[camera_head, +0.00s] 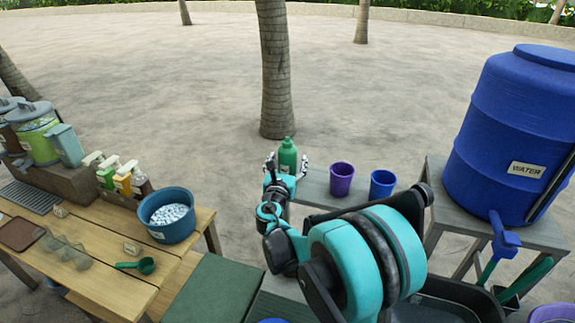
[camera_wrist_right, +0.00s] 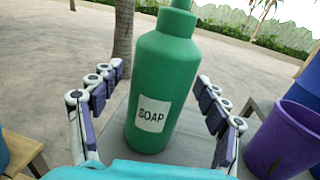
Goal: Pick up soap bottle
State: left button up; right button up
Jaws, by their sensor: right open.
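The green soap bottle (camera_head: 288,156) stands upright on a grey bench, left of two cups. In the right wrist view the soap bottle (camera_wrist_right: 160,85) shows large, with a white label reading SOAP. My right gripper (camera_head: 287,167) is open at the bottle, and in the wrist view its fingers (camera_wrist_right: 158,110) stand on either side of it. Gaps show between the bottle and both rows of fingers. The bottle's cap is cut off at the top of the wrist view. My left gripper is not in view.
A purple cup (camera_head: 341,180) and a blue cup (camera_head: 382,184) stand right of the bottle. A big blue water barrel (camera_head: 520,130) stands at the right. A wooden table (camera_head: 100,250) at the left bears a blue bowl (camera_head: 160,231) and several bottles. Open sandy ground lies behind.

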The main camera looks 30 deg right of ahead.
jog(key=c, duration=1.6)
jog(key=shift+r, duration=0.15)
